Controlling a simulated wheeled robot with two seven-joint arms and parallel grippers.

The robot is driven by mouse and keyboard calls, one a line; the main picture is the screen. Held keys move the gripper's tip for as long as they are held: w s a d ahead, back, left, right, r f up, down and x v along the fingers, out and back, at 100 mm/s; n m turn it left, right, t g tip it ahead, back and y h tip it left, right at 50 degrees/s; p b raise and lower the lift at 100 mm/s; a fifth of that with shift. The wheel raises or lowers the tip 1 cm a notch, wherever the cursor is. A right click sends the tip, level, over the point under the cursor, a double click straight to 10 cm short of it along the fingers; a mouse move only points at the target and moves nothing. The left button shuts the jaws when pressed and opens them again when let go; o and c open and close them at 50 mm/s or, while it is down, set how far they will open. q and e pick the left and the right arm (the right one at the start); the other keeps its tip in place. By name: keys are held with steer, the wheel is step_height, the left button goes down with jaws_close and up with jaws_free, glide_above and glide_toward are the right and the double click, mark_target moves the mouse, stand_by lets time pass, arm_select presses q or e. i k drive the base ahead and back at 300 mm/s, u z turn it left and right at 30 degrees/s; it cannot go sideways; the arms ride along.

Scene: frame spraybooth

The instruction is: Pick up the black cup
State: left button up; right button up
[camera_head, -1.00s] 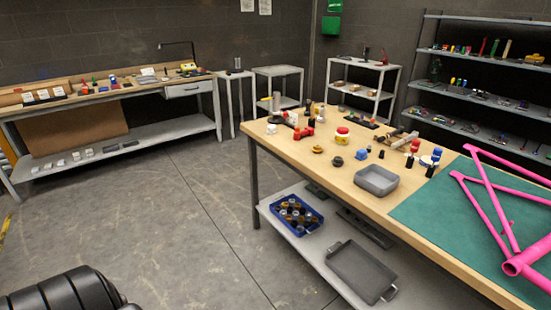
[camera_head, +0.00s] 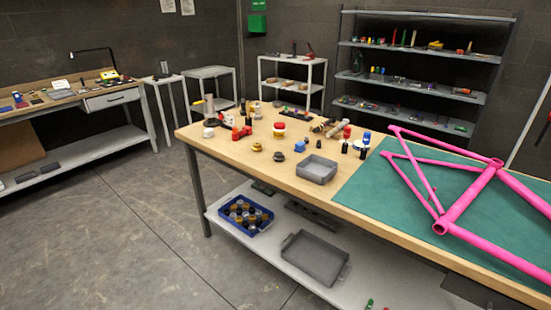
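A small dark, cup-like object (camera_head: 164,68) stands on a narrow grey stand (camera_head: 160,78) against the back wall; it is too small to be sure it is the black cup. Small black cylinders, one (camera_head: 345,147) and another (camera_head: 363,152), stand on the wooden workbench (camera_head: 240,158) near the green mat; I cannot tell whether either is a cup. A dark round piece (camera_head: 279,157) lies farther left on the same bench. Neither of my grippers is in view.
A pink bicycle frame (camera_head: 470,212) lies on the green mat (camera_head: 400,215). A grey bin (camera_head: 312,172) is on the bench; a blue crate (camera_head: 262,226) and grey tray (camera_head: 300,270) are on its lower shelf. Open floor (camera_head: 120,230) lies left. A shelf rack (camera_head: 420,85) stands behind.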

mark_target(278, 157)
steer(key=u, duration=0.55)
steer(key=i, duration=0.45)
steer(key=u, duration=1.05)
steer(key=i, duration=1.4)
steer(key=z, duration=1)
steer(key=i, duration=0.5)
steer(key=z, duration=0.6)
